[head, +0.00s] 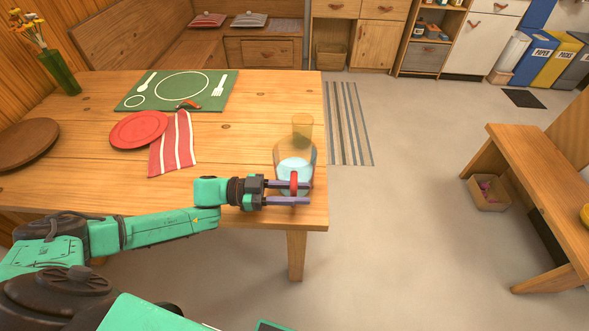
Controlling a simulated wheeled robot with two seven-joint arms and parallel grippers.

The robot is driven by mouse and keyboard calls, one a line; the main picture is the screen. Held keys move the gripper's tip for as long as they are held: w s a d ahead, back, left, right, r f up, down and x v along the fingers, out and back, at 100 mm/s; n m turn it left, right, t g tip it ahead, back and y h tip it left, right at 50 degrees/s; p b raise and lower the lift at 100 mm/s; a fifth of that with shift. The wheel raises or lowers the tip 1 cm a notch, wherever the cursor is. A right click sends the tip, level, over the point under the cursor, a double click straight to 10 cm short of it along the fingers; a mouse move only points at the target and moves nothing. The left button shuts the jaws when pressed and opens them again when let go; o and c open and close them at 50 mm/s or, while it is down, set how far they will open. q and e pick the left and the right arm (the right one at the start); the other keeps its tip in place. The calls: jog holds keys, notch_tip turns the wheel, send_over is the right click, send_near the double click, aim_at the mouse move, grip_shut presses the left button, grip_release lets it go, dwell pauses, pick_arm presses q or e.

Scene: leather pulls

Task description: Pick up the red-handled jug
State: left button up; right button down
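The jug (296,158) is clear glass with pale blue liquid inside and a yellowish neck. It stands upright near the table's front right corner. Its red handle (294,181) faces the front. My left gripper (300,193) is at the handle, with its two fingers apart and pointing right. The handle shows at the upper finger, and a gap shows between the fingers. Whether a finger touches the handle is hard to tell. My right gripper is not in view.
The wooden table (240,140) bears a green placemat (135,104), a red plate (138,128), a striped napkin (172,148), a wooden board (25,143) and a flower vase (60,72). Table space left of the jug is clear. A bench (520,155) stands at right.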

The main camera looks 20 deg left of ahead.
pick_arm(q)
jog(key=shift+x, duration=1.15)
grip_shut()
jog(key=shift+r, duration=0.1)
dwell(0.4)
